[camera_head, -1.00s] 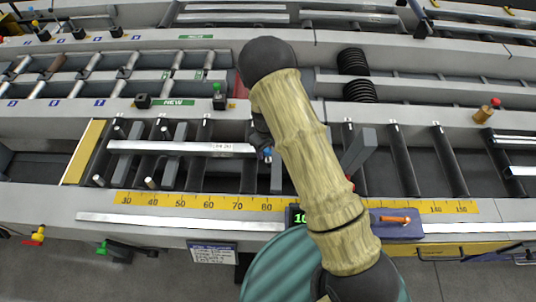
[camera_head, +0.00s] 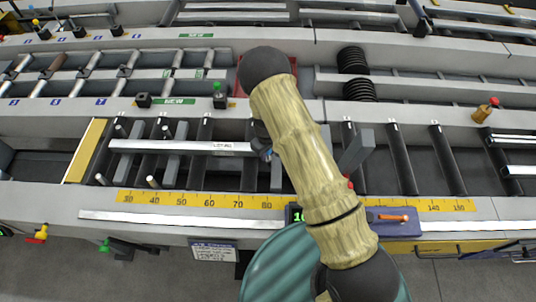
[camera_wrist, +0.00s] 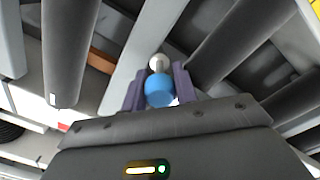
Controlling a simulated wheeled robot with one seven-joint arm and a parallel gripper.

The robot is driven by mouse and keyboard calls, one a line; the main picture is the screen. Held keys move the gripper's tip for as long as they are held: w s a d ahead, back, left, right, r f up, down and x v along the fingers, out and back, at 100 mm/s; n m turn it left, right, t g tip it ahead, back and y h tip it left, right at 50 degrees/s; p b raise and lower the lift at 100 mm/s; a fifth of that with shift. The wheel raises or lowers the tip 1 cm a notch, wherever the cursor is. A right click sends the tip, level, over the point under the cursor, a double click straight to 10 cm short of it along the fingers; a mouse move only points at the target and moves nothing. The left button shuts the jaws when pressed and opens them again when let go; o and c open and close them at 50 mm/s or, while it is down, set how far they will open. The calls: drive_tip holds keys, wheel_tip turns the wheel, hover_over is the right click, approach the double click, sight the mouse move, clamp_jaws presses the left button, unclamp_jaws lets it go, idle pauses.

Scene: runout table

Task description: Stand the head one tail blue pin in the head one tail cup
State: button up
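In the wrist view a blue pin (camera_wrist: 159,92) with a pale, shiny round end stands between the two purple fingers of my gripper (camera_wrist: 158,86). The fingers press close on both sides of it. In the head view my arm hides most of my gripper; only a dark part and a bit of blue (camera_head: 266,154) show left of the arm, above the rollers by the right end of a labelled pale bar (camera_head: 185,147). I cannot make out which thing is the head one tail cup.
Dark rollers (camera_head: 402,160) fill the runout table, with a yellow scale (camera_head: 200,199) along its front edge. A grey upright plate (camera_head: 356,150) stands just right of my arm. A red-topped brass knob (camera_head: 485,111) is at the right. Black blocks (camera_head: 143,100) sit on the rail behind.

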clamp_jaws()
drive_tip(key=shift+r, duration=0.15)
wheel_tip(320, 180, up, 8)
drive_tip(key=p, duration=0.5)
drive_tip(key=s+f+b, duration=0.1)
drive_tip(key=s, duration=1.7)
drive_tip(key=shift+a, duration=0.3)
drive_tip(key=shift+f, duration=0.15)
